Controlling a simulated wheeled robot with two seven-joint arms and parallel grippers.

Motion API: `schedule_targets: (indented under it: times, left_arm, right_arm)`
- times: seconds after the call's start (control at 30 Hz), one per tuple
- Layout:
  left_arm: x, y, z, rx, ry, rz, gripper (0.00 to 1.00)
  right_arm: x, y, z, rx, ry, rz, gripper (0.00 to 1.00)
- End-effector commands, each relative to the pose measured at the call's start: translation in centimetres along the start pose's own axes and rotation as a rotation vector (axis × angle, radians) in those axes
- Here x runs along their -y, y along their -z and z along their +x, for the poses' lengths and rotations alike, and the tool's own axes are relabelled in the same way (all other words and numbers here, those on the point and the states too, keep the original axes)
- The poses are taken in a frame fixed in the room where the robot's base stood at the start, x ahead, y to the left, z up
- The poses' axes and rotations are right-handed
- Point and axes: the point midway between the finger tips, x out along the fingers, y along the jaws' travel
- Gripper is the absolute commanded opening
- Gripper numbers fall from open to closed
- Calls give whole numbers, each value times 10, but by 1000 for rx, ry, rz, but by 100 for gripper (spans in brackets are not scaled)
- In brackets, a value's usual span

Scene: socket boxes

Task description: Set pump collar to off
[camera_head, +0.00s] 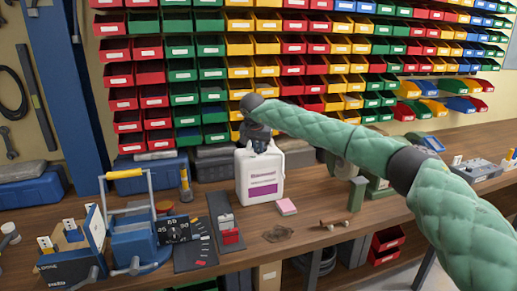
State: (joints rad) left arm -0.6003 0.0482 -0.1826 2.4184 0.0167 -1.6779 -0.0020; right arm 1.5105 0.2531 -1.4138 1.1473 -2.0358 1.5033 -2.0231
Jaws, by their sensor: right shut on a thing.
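A white jug (260,176) with a purple label stands upright on the wooden bench, near the middle. The pump collar is at its top and is mostly hidden by my right gripper (259,144). My right arm, in a green padded sleeve, reaches in from the right and bends down over the jug. The right gripper is shut around the collar area at the top of the jug. I cannot read the collar's setting. My left gripper is not in view.
Blue equipment with a handle (133,226) and a black dial panel (174,230) stand at the left. A pink block (286,207) lies right of the jug. Rows of coloured bins (268,66) cover the back wall. Some bench (330,205) is clear at front right.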

Motion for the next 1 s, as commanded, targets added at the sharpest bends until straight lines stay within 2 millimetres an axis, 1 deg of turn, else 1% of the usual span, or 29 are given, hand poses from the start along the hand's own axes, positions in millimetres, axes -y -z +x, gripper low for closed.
schedule_targets:
  times: [0.03,0.1,0.2,0.3,0.6,0.77,1.0]
  left_arm:
    - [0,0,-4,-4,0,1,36]
    - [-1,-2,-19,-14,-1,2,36]
    - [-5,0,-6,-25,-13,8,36]
    - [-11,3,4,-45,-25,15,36]
    - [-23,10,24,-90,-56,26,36]
    - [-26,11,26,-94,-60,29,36]
    - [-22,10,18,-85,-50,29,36]
  right_arm:
    - [1,0,0,-1,-6,15,0]
    - [3,0,1,-1,-19,45,0]
    - [7,0,1,-2,-43,102,0]
    - [11,0,2,-3,-75,176,0]
    - [24,5,2,-3,-183,438,0]
    - [30,9,2,-2,-240,577,0]
    - [38,15,4,-2,-315,760,0]
